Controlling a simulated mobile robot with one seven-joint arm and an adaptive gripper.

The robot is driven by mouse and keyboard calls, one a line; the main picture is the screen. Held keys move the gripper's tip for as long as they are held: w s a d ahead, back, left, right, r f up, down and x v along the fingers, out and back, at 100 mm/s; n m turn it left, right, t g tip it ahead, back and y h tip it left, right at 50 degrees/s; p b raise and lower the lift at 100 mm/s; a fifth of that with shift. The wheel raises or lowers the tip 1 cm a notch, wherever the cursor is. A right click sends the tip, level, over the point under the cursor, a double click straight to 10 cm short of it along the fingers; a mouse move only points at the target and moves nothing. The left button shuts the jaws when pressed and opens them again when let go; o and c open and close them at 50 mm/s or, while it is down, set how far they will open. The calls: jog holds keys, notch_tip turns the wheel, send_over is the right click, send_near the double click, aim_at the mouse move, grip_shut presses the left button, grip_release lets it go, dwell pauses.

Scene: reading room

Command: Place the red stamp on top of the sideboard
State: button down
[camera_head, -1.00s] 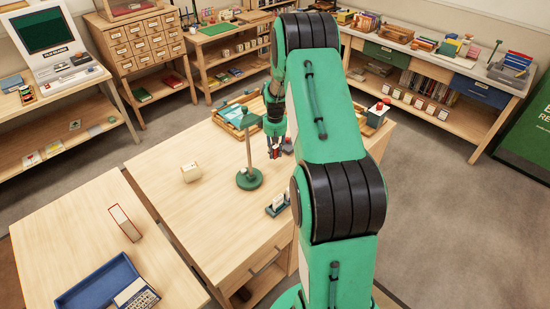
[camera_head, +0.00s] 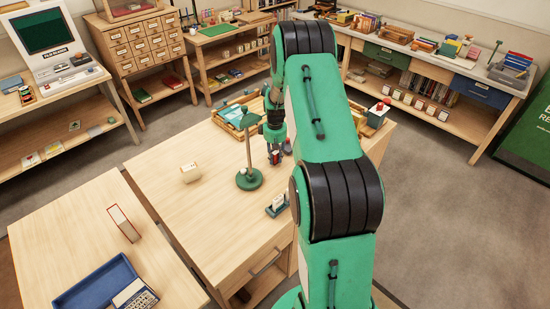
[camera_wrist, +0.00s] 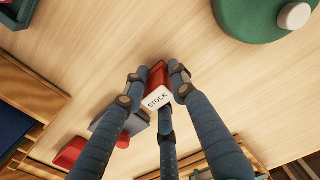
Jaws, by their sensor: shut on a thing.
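The red stamp (camera_wrist: 157,76), with a white end face lettered "STOCK", is between the fingers of my gripper (camera_wrist: 158,80) in the wrist view. The blue-grey fingers are shut on it. In the head view my gripper (camera_head: 274,157) is low over the wooden worktable (camera_head: 205,215), right of a green round-based stand. The stamp is mostly hidden there by the fingers, and I cannot tell whether it touches the tabletop. A long wooden unit (camera_head: 463,136) with green and blue drawers, apparently the sideboard, stands along the back right wall. Its top holds several books and boxes.
The green stand (camera_head: 249,180) is close left of my gripper. A wooden tray (camera_head: 238,115) is behind. A grey block (camera_wrist: 108,124) and another red item (camera_wrist: 70,152) lie near the fingers.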

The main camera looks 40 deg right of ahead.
aim_at(275, 153)
jog(key=shift+f, duration=0.1)
jog(key=c, duration=1.4)
grip_release()
notch_tip(275, 153, up, 12)
jog(key=shift+r+p, duration=0.1)
jog(key=shift+p, duration=1.1)
